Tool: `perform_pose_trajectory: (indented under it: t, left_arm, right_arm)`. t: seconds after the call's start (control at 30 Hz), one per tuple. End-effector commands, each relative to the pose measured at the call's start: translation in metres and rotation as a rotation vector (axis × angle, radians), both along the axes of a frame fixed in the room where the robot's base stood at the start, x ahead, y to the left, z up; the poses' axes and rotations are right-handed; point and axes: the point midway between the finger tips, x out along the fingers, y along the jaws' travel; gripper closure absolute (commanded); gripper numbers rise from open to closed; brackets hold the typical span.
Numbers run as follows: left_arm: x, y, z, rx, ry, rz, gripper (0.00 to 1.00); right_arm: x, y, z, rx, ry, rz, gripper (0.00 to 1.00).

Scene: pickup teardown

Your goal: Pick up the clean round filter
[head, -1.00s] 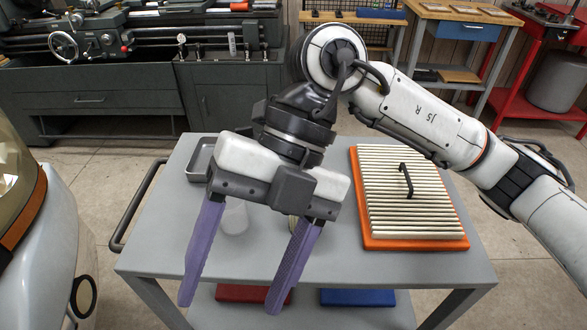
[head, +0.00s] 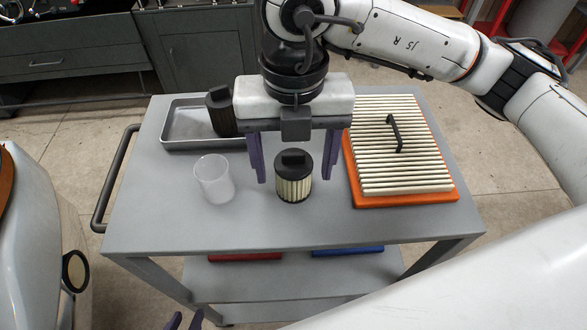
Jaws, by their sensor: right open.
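The clean round filter (head: 293,188), cream-pleated with a black cap and knob, stands upright on the grey cart top. My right gripper (head: 293,178) is open, its purple fingers pointing down to the left and right of the filter, with a gap on both sides. The picture does not settle how high the fingertips are above the cart top. Only the purple fingertips of my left gripper (head: 185,320) show at the bottom edge. Its opening cannot be judged.
A dark round filter (head: 222,115) stands in a grey metal tray (head: 180,146) at back left. A clear cup (head: 214,184) stands close left of the clean filter. A flat pleated filter in an orange frame (head: 405,200) lies right. The cart's front top (head: 300,234) is clear.

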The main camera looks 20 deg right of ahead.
Motion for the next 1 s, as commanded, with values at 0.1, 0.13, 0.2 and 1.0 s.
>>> perform_pose_trajectory:
  t: [0.1, 0.13, 0.2, 1.0]
  left_arm:
    - [0.0, 0.0, 0.003, 0.0, -0.001, -0.001, 0.69]
    - [0.001, 0.0, 0.003, 0.0, -0.002, -0.001, 0.69]
    - [0.001, 0.0, 0.004, 0.0, -0.002, -0.001, 0.69]
    - [0.004, -0.001, 0.005, 0.0, -0.009, -0.001, 0.69]
  right_arm:
    - [-0.001, 0.0, -0.016, 0.0, 0.003, 0.0, 0.33]
    - [0.0, 0.0, -0.019, 0.001, 0.002, 0.001, 0.33]
    - [0.0, 0.0, -0.022, 0.0, 0.001, 0.002, 0.33]
    - [0.001, 0.001, -0.017, 0.002, -0.004, 0.001, 0.79]
